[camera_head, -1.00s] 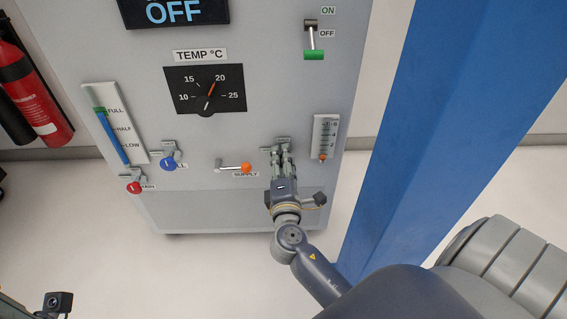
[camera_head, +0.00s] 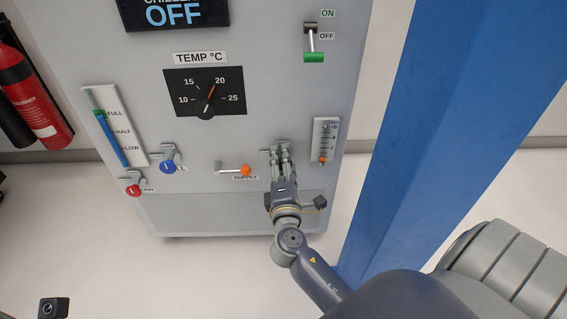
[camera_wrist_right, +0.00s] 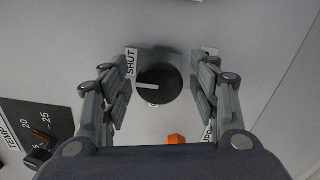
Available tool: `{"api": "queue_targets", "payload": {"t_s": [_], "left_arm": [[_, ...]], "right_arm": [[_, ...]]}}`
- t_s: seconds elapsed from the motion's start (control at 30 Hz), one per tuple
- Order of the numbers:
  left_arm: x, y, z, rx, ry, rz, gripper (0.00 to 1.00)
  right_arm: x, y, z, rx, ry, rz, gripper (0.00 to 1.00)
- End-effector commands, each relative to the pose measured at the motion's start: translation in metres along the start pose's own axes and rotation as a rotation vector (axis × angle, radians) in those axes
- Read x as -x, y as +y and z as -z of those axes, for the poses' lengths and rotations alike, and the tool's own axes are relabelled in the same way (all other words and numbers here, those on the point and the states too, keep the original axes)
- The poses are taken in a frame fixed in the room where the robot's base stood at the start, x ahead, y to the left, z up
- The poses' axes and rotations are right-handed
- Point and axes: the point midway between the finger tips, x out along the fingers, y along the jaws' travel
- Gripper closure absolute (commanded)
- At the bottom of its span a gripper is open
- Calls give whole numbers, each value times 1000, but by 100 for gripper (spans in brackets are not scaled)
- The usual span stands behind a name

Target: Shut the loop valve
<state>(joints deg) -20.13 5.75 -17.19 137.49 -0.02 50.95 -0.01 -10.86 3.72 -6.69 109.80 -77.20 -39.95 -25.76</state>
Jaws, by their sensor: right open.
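The loop valve shows in the right wrist view as a round black knob (camera_wrist_right: 160,88) on the grey panel. A white line on its face points left. A SHUT label (camera_wrist_right: 130,62) is beside the knob at its upper left; another label at its upper right is partly hidden. My right gripper (camera_wrist_right: 160,75) is open, with one finger on each side of the knob and gaps visible between.
Left of the right gripper is the SUPPLY lever with an orange knob (camera_head: 246,170). The blue (camera_head: 168,166) and red (camera_head: 134,190) valves are farther left. A blue column (camera_head: 440,130) stands right of the cabinet.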

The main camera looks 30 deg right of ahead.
Motion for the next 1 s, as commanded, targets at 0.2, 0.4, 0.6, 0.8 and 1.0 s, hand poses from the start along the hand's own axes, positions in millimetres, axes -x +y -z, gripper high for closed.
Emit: {"api": "queue_targets", "payload": {"t_s": [0.2,0.4,0.6,0.8,1.0], "left_arm": [[0,0,0,-1,0,1,100],[0,0,0,-1,0,0,100],[0,0,0,-1,0,0,100],[0,0,0,-1,0,0,100],[0,0,0,-1,0,0,100]], "right_arm": [[12,-1,0,0,2,2,44],[50,-2,0,1,2,4,44],[90,-1,0,0,1,3,44],[114,-1,0,0,1,1,44],[120,0,0,-1,-1,0,44]]}}
